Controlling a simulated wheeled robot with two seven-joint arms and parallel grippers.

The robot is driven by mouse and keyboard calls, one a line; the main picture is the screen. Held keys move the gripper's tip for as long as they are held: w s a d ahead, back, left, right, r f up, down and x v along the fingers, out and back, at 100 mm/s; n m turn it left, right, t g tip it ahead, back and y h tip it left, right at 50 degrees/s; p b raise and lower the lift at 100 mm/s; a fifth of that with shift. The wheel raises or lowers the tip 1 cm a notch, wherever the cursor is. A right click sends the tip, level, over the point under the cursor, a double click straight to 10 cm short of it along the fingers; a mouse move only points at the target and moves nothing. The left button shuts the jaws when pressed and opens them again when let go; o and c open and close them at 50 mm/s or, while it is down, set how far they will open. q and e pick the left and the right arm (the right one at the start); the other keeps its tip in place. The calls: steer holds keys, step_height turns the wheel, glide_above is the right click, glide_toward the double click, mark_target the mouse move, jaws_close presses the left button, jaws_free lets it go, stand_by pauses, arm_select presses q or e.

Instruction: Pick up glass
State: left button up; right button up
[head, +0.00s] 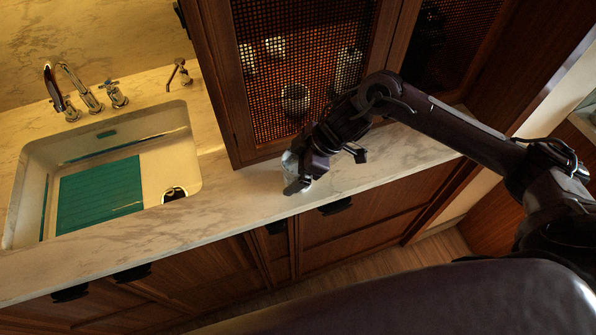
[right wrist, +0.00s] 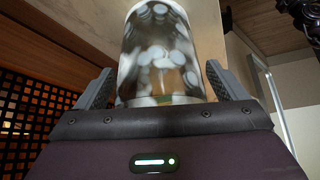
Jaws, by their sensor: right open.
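A clear glass with a pattern of pale round spots (right wrist: 162,50) stands between the two fingers of my right gripper (right wrist: 160,82) in the right wrist view. The fingers are open, one on each side of it; I cannot tell whether either touches. In the head view my right gripper (head: 322,170) is low over the marble counter in front of the mesh-door cabinet. Only a pale edge of the glass (head: 288,160) shows there, the rest hidden behind the gripper. My left gripper is not in view.
The marble counter (head: 240,195) has clear room left of the gripper, up to the sink (head: 155,120) with a green mat (head: 100,195). The wooden mesh-door cabinet (head: 240,140) stands close behind the gripper. Drawers and handles line the counter front.

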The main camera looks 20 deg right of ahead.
steer(key=c, duration=1.2)
steer(key=shift+r, duration=0.15)
